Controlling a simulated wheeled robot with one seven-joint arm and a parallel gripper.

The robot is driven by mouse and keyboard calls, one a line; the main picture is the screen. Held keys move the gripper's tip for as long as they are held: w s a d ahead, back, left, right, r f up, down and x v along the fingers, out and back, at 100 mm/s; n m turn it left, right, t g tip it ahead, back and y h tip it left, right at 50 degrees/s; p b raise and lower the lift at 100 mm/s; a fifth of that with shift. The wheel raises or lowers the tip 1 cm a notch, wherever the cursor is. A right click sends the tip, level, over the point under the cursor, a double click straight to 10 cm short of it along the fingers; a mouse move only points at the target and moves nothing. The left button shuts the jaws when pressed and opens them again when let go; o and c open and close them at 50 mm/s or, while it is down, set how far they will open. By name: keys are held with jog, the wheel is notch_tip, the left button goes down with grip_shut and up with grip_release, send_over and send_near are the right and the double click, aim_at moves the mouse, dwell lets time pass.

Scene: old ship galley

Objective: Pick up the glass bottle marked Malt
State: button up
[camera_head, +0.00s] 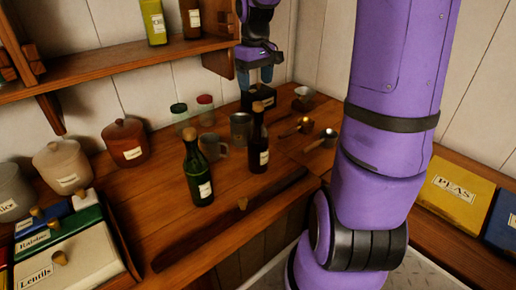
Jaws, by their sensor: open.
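Several bottles are in view, and their labels are too small to read, so I cannot tell which is marked Malt. A dark brown bottle (258,148) with a cork and a white label stands upright on the wooden counter. A green bottle (194,160) with a cork stands nearer, to its left. A yellow-green bottle (153,28) and a brown bottle (190,22) stand on the wall shelf.
A grey mug (211,147), a tin (240,128), jars with green and red lids, a small cup (303,97) and metal scoops (322,138) crowd the counter. The shelf (110,67) overhangs the left. Canisters and labelled boxes stand left; my arm blocks the right.

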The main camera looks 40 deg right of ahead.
aim_at(258, 103)
notch_tip(258, 103, down, 5)
jog(key=f, duration=0.4)
jog(key=shift+s+d, duration=0.2)
jog(key=shift+d, duration=0.15)
jog(key=shift+f, duration=0.65)
grip_shut()
